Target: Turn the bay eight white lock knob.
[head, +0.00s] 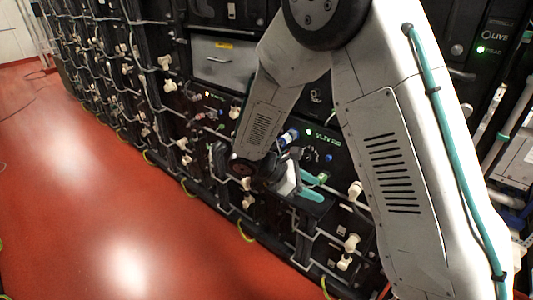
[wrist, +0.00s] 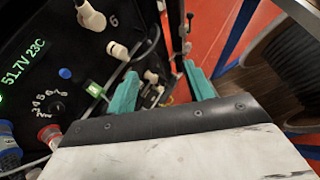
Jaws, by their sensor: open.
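My gripper (head: 312,186) is held close to the front of a black battery rack in the head view. In the wrist view its two teal fingers (wrist: 162,84) stand wide apart with nothing between them that I can see them holding. White knobs show left of and near the fingers in the wrist view: an upper white knob (wrist: 92,17), a middle white knob (wrist: 117,50) and a lower white knob (wrist: 151,77). A "6" is printed by the upper one. I cannot read an eight, so I cannot tell which knob is bay eight's.
The rack panel has a green display (wrist: 24,70) reading 51.7V 23C, a dial (wrist: 57,107), a red knob (wrist: 48,134) and a blue connector (wrist: 9,150). Grey pipes and more white knobs (head: 351,243) line the rack. The red floor (head: 130,210) is open at left.

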